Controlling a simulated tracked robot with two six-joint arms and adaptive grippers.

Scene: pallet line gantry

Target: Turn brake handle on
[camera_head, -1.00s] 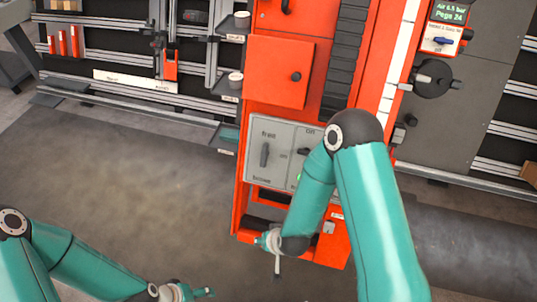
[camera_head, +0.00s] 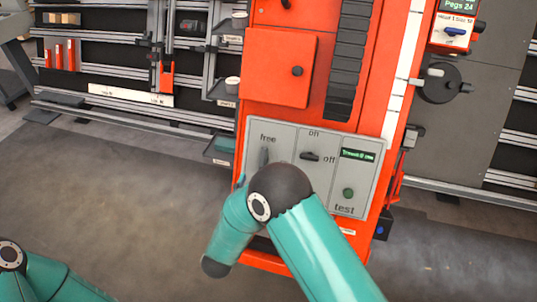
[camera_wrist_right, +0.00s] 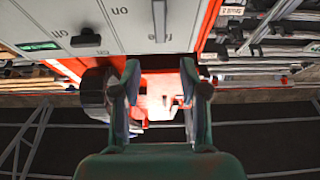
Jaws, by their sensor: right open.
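The brake handle (camera_head: 264,157) is a dark lever on the grey control panel (camera_head: 287,135), under the word "free". It points upright in the head view. In the right wrist view, where the panel lettering is upside down, a metallic lever (camera_wrist_right: 159,20) stands above my fingertips. My right gripper (camera_wrist_right: 160,88) is open and empty between its fingers. It is apart from the lever in that picture. In the head view my right arm covers the lower left of the panel and hides most of that gripper. My left gripper is out of view.
An on/off switch (camera_head: 310,156), a green test button (camera_head: 348,193) and a small display (camera_head: 357,154) share the panel. The orange cabinet (camera_head: 282,70) stands above. A dark round handwheel (camera_head: 440,84) is at right. The floor left of the cabinet is clear.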

